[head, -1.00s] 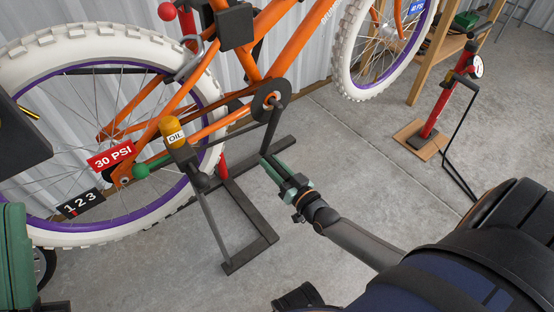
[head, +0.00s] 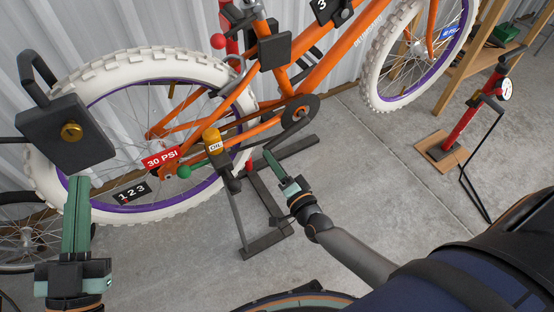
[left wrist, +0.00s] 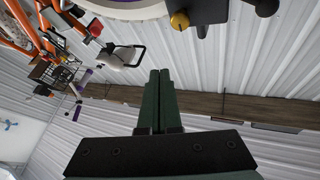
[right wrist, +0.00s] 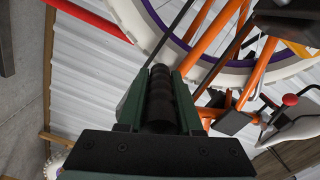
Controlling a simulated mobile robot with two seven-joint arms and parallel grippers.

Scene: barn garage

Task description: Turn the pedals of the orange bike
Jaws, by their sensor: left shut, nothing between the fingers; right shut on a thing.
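The orange bike (head: 330,60) stands on a dark stand, its purple-rimmed, white-tyred wheel at the left. Its chainring (head: 299,110) sits low in the middle, and the crank (head: 291,131) slants down-left from it. My right gripper (head: 272,160) is at the crank's lower end. In the right wrist view its green fingers are shut on the ribbed black pedal (right wrist: 160,100), whose far end is partly hidden. My left gripper (head: 77,183) is shut and empty, upright at the left, below a dark box. Its fingers also show together in the left wrist view (left wrist: 160,75).
A dark box with a brass knob (head: 71,131) hangs at the left. A red pump (head: 462,125) stands right. Concrete floor between is clear.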

